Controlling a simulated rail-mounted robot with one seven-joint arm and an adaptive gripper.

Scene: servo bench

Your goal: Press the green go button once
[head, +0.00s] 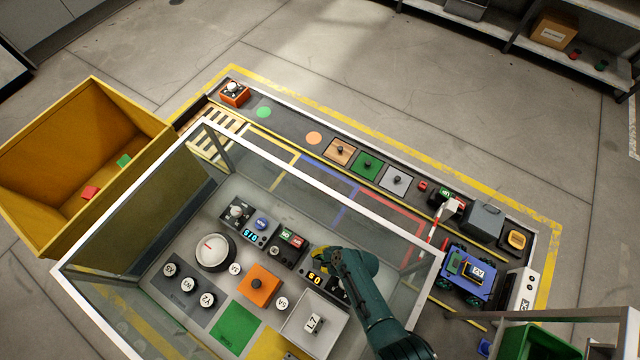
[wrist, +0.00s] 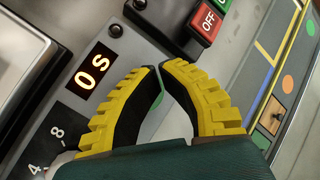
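My gripper (head: 322,254) is over the bench panels, beside the lit "0 S" display (head: 315,279). In the wrist view my gripper (wrist: 160,67) has its yellow ridged fingers brought together at the tips, with nothing seen held. A small patch of green, likely the go button (wrist: 157,101), shows in the narrow gap between the fingers; most of it is hidden. I cannot tell whether the fingers touch it. The same display (wrist: 95,70) is left of the fingers. In the head view my gripper and arm cover that part of the panel.
A red OFF button (head: 298,241) and a green ON button (head: 286,232) sit on a neighbouring box close to my gripper. Clear guard walls with a white rim (head: 310,186) surround the panels. A white round scale (head: 213,252) stands further left.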

